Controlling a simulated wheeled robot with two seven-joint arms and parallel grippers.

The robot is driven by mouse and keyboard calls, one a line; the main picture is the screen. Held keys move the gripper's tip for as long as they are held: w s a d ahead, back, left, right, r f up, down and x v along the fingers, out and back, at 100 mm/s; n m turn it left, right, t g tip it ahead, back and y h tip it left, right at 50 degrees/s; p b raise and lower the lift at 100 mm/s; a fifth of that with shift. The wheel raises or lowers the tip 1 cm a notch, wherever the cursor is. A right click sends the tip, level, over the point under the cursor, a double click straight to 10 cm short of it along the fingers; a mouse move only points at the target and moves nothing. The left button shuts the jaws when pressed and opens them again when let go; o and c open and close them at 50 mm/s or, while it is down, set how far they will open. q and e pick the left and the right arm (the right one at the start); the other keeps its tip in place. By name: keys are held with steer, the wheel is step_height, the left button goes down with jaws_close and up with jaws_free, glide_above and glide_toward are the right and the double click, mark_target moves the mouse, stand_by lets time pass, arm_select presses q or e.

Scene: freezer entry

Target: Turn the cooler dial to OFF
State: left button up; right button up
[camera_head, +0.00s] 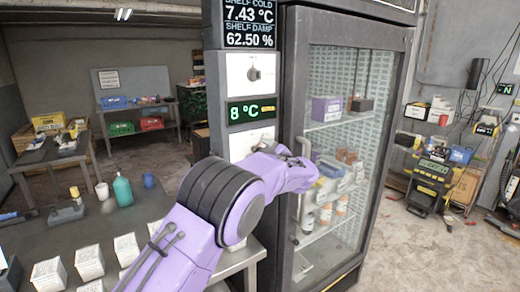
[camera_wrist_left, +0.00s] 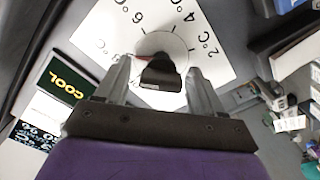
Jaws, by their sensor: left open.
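The cooler dial is a dark knob (camera_wrist_left: 160,74) on a white plate (camera_wrist_left: 105,25) marked 2°C, 4°C, 6°C and a partly covered mark that looks like 8°C. A red mark at the knob's left side points towards that covered mark. I cannot see an OFF mark. My left gripper (camera_wrist_left: 160,88) is open, with one finger on each side of the knob; whether they touch it I cannot tell. My right gripper is not in view.
An upper knob (camera_head: 253,74) sits above a green 8°C display (camera_head: 251,110). The glass-door cabinet (camera_head: 345,55) with its vertical handle stands just right of my gripper. A table (camera_head: 90,220) with white boxes, a teal bottle (camera_head: 122,189) and cups is at left.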

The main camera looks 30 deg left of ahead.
arm_select(q)
steer(key=c, duration=1)
steer(key=shift+o, duration=0.2)
steer(key=shift+f+n+b, duration=0.25)
steer(key=shift+n+b, duration=0.15)
steer(key=shift+b, duration=0.35)
steer(key=n+b, duration=0.3)
steer(key=b, duration=0.1)
steer(key=n+b, duration=0.2)
steer(key=shift+f+n+b, duration=0.25)
steer(key=shift+n+b, duration=0.05)
steer(key=shift+b, duration=0.05)
steer(key=shift+r+n+b, duration=0.1)
steer(key=shift+n+b, duration=1.55)
steer(key=shift+n, duration=0.05)
steer(key=o, duration=0.9)
steer(key=shift+c, duration=0.2)
steer(key=shift+o, duration=0.5)
steer(key=shift+s+r, duration=0.1)
steer(key=shift+r, duration=0.05)
